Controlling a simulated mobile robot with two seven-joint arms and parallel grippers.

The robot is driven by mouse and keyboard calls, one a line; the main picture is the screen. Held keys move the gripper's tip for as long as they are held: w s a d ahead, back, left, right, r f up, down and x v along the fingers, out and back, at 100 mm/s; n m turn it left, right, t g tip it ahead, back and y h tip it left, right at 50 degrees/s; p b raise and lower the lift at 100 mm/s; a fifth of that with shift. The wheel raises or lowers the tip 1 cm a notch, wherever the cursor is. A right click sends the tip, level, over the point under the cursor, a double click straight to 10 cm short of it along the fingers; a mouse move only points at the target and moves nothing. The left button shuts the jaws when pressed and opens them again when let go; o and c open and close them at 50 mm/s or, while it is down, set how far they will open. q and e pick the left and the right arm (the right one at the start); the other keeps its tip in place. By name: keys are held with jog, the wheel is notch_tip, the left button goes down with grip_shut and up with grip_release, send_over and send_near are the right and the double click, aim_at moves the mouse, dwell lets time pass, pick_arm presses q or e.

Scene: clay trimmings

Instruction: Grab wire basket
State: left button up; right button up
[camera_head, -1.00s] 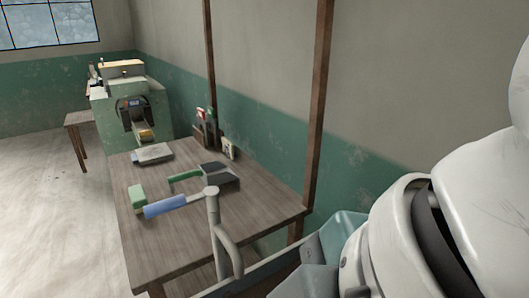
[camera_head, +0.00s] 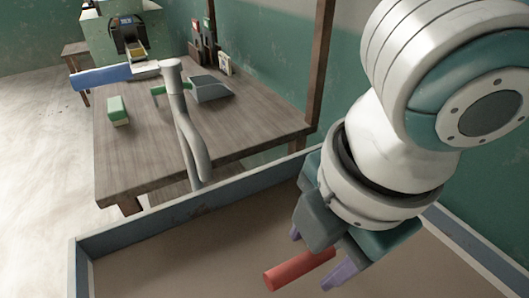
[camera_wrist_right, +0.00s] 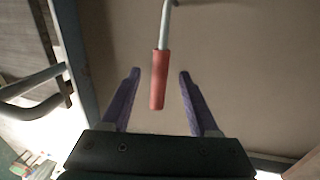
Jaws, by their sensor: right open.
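A red cylindrical handle (camera_head: 298,270) lies at the lower middle of the head view, above the brown floor of a bin. In the right wrist view, the red handle (camera_wrist_right: 159,80) has a pale rod running up from it. No wire mesh shows, so I cannot tell whether this handle belongs to the wire basket. My right gripper (camera_head: 318,255) is open close to the handle. In the right wrist view, its purple fingers (camera_wrist_right: 159,74) stand on either side of the handle, with gaps on both sides. My left gripper is not in view.
The bin has blue-grey walls with a pale rim (camera_head: 190,212). Beyond is a wooden table (camera_head: 150,165) with a green-topped block (camera_head: 118,110) and a grey scoop (camera_head: 208,90).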

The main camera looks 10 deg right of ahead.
aim_at(310, 259)
jog(key=f, duration=0.3)
jog(key=shift+w+a+f, duration=0.1)
jog(key=shift+w+f, duration=0.05)
jog(key=shift+w, duration=0.15)
jog(key=shift+c, duration=0.3)
grip_shut()
dwell(0.8)
